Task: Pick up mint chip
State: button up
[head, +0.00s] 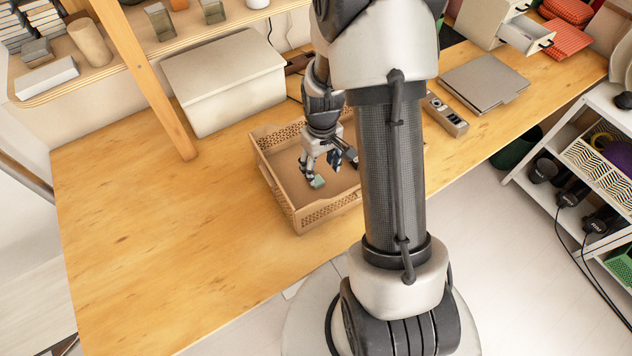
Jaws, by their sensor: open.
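A small mint-green chip (317,182) lies in the tan crate (276,187) on the wooden table. My gripper (315,176) points down into the crate, with its fingertips at the chip. The gripper is open. I cannot tell from this view whether the fingers touch the chip. My arm hides the right part of the crate.
A white lidded box (225,80) stands behind the crate, near a wooden post (150,85). A grey laptop-like slab (484,82) and a small grey device (446,115) lie to the right. The table's left part is clear.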

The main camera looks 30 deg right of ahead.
aim_at(320, 184)
jog(key=f+b, duration=0.1)
jog(key=f, duration=0.1)
jog(key=f+b, duration=0.1)
jog(key=f, duration=0.2)
jog(key=f+b, duration=0.1)
jog(key=f, duration=0.2)
jog(key=shift+w, duration=0.25)
jog(key=shift+c, duration=0.5)
jog(key=c, duration=0.8)
jog(key=shift+r, duration=0.1)
